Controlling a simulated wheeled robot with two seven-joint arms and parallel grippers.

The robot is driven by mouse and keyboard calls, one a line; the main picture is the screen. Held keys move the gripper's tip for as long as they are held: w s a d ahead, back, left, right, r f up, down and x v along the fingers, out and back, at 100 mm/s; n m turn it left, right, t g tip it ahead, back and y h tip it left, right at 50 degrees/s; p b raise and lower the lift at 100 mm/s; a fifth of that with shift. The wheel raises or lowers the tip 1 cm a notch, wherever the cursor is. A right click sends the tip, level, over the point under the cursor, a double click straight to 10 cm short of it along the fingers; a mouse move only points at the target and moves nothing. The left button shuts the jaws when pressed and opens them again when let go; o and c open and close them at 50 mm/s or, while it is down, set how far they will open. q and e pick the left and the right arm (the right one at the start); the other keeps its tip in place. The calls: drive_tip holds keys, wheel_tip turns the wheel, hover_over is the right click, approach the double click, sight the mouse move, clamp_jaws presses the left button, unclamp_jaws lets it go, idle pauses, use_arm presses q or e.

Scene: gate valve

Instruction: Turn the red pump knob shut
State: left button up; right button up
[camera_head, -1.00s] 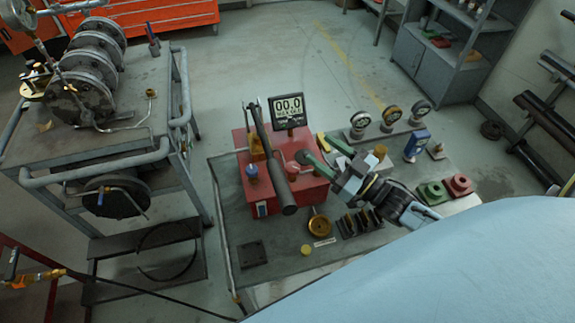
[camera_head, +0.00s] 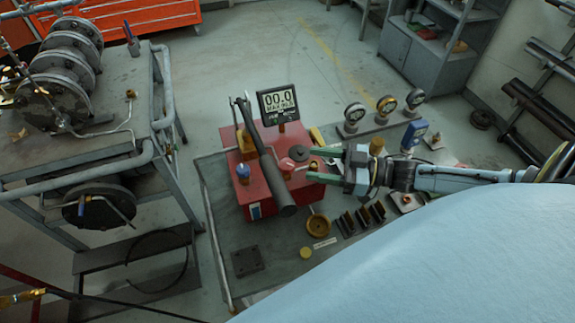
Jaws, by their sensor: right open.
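The red pump (camera_head: 262,195) stands on the grey workbench, with a black lever handle (camera_head: 266,165) slanting across its top. A small red knob (camera_head: 287,166) sits on the pump's top, just right of the lever. A blue knob (camera_head: 243,172) is on its left side. A display reading 00.0 (camera_head: 279,101) stands at the pump's back. My right gripper (camera_head: 311,165) reaches in from the right with its two green fingers spread. Its fingertips are at the pump's right edge, to the right of the red knob and apart from it. My left gripper is not in view.
Several gauges (camera_head: 388,106) stand on a rail behind my right gripper. A brass ring (camera_head: 319,225) and dark blocks (camera_head: 361,217) lie in front of it. A metal cart (camera_head: 92,149) with large discs stands on the left. Floor shows between cart and bench.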

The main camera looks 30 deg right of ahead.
sight(287, 164)
drive_tip(key=shift+w+a+f, duration=0.15)
drive_tip(key=shift+w+f, duration=0.05)
drive_tip(key=shift+f, duration=0.8)
drive_tip(key=x, duration=0.7)
drive_tip(key=shift+a+r, duration=0.1)
drive_tip(key=shift+r, duration=0.1)
drive_tip(key=shift+c, duration=0.4)
drive_tip(key=c, duration=0.9)
drive_tip(key=shift+s+r+m+t+h+p, duration=0.15)
drive_tip(key=shift+m+t+h+p, duration=0.2)
drive_tip(key=shift+p, duration=0.4)
drive_tip(key=m+t+h+p, duration=0.3)
drive_tip(key=m+h+p, duration=0.1)
drive_tip(key=h, duration=0.1)
drive_tip(key=shift+t+p, duration=0.25)
drive_tip(key=shift+p, duration=0.1)
drive_tip(key=m+t+h+p, duration=0.1)
drive_tip(key=m+h, duration=0.1)
drive_tip(key=h, duration=0.1)
drive_tip(key=shift+h+p, duration=0.25)
drive_tip(key=shift+p, duration=0.05)
drive_tip(key=shift+m+t+h+p, duration=0.3)
drive_tip(key=shift+m+h+p, duration=0.2)
drive_tip(key=shift+m+h, duration=0.95)
drive_tip(key=shift+h, duration=0.35)
